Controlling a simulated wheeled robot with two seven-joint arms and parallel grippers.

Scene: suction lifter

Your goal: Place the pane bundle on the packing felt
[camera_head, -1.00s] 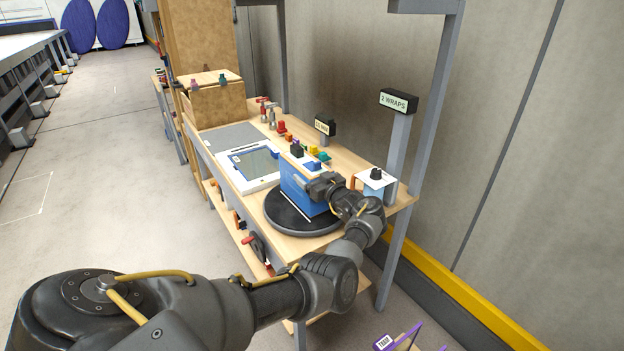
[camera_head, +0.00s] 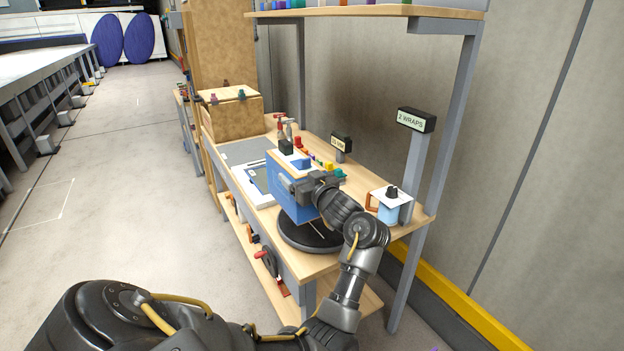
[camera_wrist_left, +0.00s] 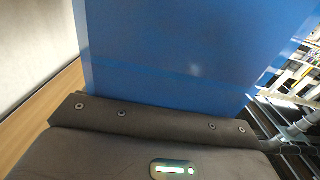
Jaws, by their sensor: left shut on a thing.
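The pane bundle is a blue upright slab (camera_head: 286,195) with a pale tan top edge. My left gripper (camera_head: 306,187) is shut on its near right side and holds it over the far left part of the black round turntable (camera_head: 309,236). In the left wrist view the blue face of the bundle (camera_wrist_left: 165,55) fills the middle, in front of the dark gripper body. A flat grey sheet that looks like the packing felt (camera_head: 248,150) lies farther back on the bench, before the wooden box. My right gripper is not in view.
A white-framed panel (camera_head: 245,178) lies between the grey sheet and the turntable, partly hidden by the bundle. The wooden box (camera_head: 232,115) stands behind the sheet. Small coloured clamps and a display post (camera_head: 341,142) line the wall side. A "2 WRAPS" sign (camera_head: 416,120) stands right.

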